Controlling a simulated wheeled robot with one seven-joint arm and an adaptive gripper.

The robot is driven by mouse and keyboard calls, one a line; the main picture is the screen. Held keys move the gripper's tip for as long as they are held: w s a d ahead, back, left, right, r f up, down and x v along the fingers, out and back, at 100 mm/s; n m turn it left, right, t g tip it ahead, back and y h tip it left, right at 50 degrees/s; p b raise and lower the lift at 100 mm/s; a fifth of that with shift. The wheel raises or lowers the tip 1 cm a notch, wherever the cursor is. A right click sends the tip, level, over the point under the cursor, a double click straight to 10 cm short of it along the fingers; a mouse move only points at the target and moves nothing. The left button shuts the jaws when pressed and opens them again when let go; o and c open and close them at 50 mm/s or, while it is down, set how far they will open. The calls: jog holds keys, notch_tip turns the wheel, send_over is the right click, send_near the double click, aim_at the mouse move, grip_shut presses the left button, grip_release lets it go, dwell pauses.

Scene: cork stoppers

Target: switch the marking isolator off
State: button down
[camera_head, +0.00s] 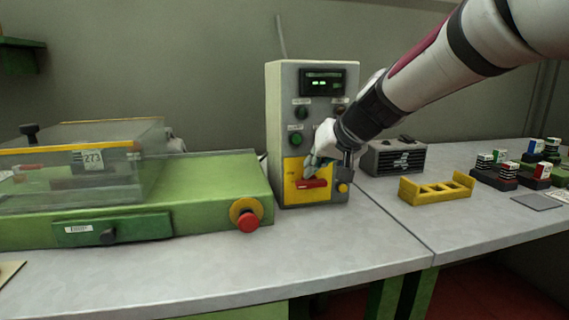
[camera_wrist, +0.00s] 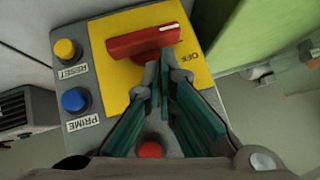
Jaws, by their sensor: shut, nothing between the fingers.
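The isolator is a red bar handle (camera_head: 314,184) on a yellow plate (camera_head: 292,193), low on the front of a grey control cabinet (camera_head: 278,130). In the wrist view the handle (camera_wrist: 138,42) lies nearly level, slightly tilted, with a white mark near its right end. An upside-down OFF label (camera_wrist: 195,57) is printed beside that end. My gripper (camera_head: 316,163) is at the plate, just above the handle in the head view. In the wrist view its fingertips (camera_wrist: 163,72) are together with nothing between them, close beside the handle. I cannot tell whether they touch it.
A yellow RESET button (camera_wrist: 67,50), a blue PRIME button (camera_wrist: 74,100) and a red button (camera_wrist: 151,149) are near the plate. A green machine (camera_head: 215,185) with a red stop knob (camera_head: 247,221) stands left. A yellow rack (camera_head: 436,190) and stamps lie right.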

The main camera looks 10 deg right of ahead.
jog(key=shift+r+p, duration=0.55)
jog(key=shift+r, duration=0.25)
